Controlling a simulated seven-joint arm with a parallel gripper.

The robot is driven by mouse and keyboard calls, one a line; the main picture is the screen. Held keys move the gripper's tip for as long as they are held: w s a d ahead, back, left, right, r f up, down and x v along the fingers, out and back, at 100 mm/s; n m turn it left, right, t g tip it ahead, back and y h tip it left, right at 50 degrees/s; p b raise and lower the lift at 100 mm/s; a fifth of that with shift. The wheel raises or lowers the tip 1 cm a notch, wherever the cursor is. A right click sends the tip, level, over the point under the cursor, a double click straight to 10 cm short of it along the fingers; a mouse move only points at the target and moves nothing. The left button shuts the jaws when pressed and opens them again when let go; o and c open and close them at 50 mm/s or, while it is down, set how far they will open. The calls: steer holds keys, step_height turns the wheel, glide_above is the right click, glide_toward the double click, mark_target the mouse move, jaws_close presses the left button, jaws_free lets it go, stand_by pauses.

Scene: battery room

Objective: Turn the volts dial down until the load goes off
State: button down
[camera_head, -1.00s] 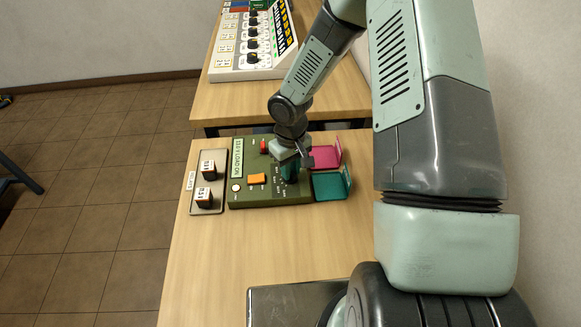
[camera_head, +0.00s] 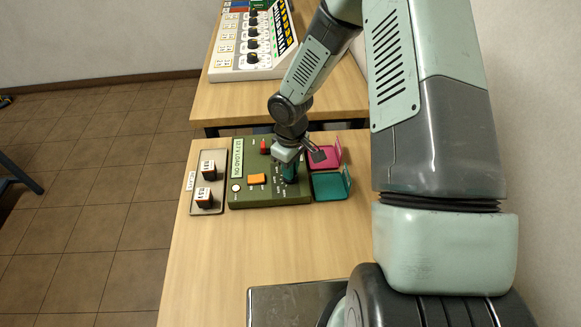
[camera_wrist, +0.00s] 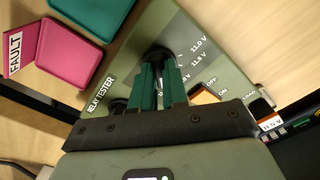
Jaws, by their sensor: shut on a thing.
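The green relay tester (camera_head: 270,197) lies on the wooden table. Its display (camera_head: 238,158) reads LOAD ON; the voltage figures before it are too small to read surely. My gripper (camera_head: 289,172) is over the tester's right part and covers the dial in the head view. In the wrist view, the green fingers of my gripper (camera_wrist: 161,72) are shut on the black volts dial (camera_wrist: 157,53). Printed voltage marks, including 11.0 V, show beside it. Where the dial points is hidden.
An orange switch (camera_head: 257,179) and a red knob (camera_head: 265,147) are on the tester. A pink tray (camera_head: 325,157) and a teal tray (camera_head: 328,186) stand to its right. A grey plate (camera_head: 206,209) with two numbered blocks lies left.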

steer(key=shift+n, duration=0.8)
steer(key=c, duration=1.1)
jaws_free()
steer(key=shift+c, duration=0.2)
step_height(320, 180, up, 11)
steer(key=shift+f, duration=0.1)
